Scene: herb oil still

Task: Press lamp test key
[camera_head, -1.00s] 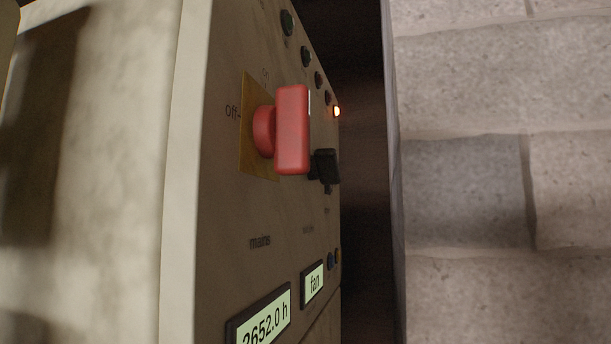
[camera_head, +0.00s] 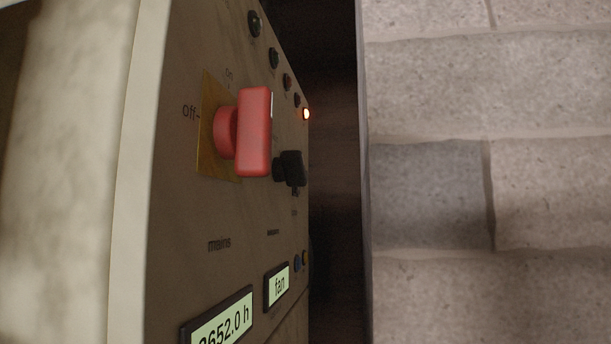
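The control panel (camera_head: 180,265) stands on the left and is seen at a steep angle. Low at its far edge sit two small round keys, a blue one (camera_head: 297,264) and a yellow one (camera_head: 305,258). I cannot read any label that tells which is the lamp test key. My gripper is not in view.
A red mains switch handle (camera_head: 254,132) on a yellow plate (camera_head: 207,150) and a black knob (camera_head: 291,168) stick out from the panel. Below are an hours display (camera_head: 222,322) and a "fan" display (camera_head: 277,286). A dark gap separates the panel from the stone wall (camera_head: 540,180).

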